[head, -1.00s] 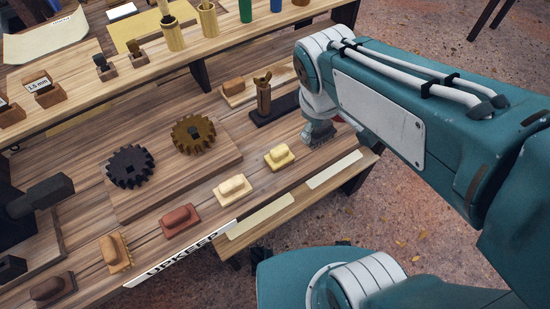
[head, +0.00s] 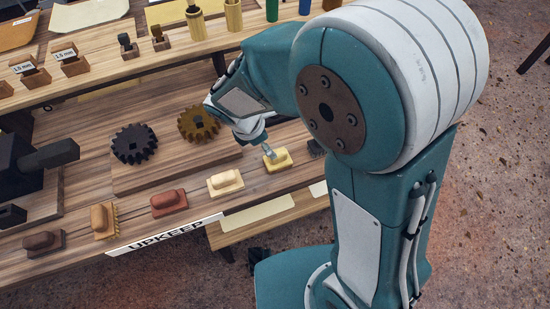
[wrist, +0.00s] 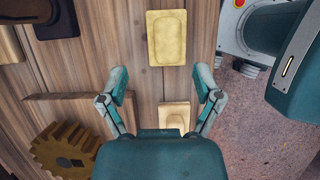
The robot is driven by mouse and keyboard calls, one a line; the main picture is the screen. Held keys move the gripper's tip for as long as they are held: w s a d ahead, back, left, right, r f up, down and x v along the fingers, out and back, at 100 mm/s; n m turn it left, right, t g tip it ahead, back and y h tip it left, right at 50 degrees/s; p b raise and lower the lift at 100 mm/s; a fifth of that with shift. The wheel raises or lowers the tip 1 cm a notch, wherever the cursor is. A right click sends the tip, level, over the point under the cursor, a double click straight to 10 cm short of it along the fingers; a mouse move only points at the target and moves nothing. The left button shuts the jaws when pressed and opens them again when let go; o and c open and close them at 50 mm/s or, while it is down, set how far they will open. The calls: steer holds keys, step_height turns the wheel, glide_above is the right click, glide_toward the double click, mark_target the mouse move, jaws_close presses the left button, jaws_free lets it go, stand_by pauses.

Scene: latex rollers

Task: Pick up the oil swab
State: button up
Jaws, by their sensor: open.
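A row of handled blocks lies along the table's front edge; no readable label tells which is the oil swab. The yellow block (head: 280,163) is closest to my gripper (head: 267,147) in the head view. In the wrist view the yellow block (wrist: 166,38) lies flat beyond the fingertips, between their lines. My gripper (wrist: 162,78) is open and empty above the table, with its fingers apart. The cream block (head: 225,183) lies left of the yellow one; in the wrist view it (wrist: 174,114) is partly hidden by my gripper.
Red-brown (head: 168,203), tan bristled (head: 103,220) and dark brown (head: 43,243) blocks continue the row leftward. Black (head: 133,144) and bronze (head: 198,124) gears lie on a board behind. A raised shelf stands farther back.

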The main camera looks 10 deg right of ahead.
mark_target(277, 152)
steer(key=d+f, duration=0.2)
steer(key=shift+s+d+f, duration=0.2)
steer(key=shift+d+f, duration=0.15)
steer(key=shift+f, duration=0.05)
steer(key=shift+w+a+f, duration=0.1)
steer(key=shift+w+f, duration=0.05)
steer(key=shift+f, duration=0.8)
steer(key=shift+a+f, duration=0.1)
steer(key=shift+f, duration=0.1)
steer(key=shift+a, duration=0.15)
steer(key=shift+d, duration=0.3)
steer(key=c, duration=0.4)
steer(key=shift+d, duration=0.15)
jaws_close()
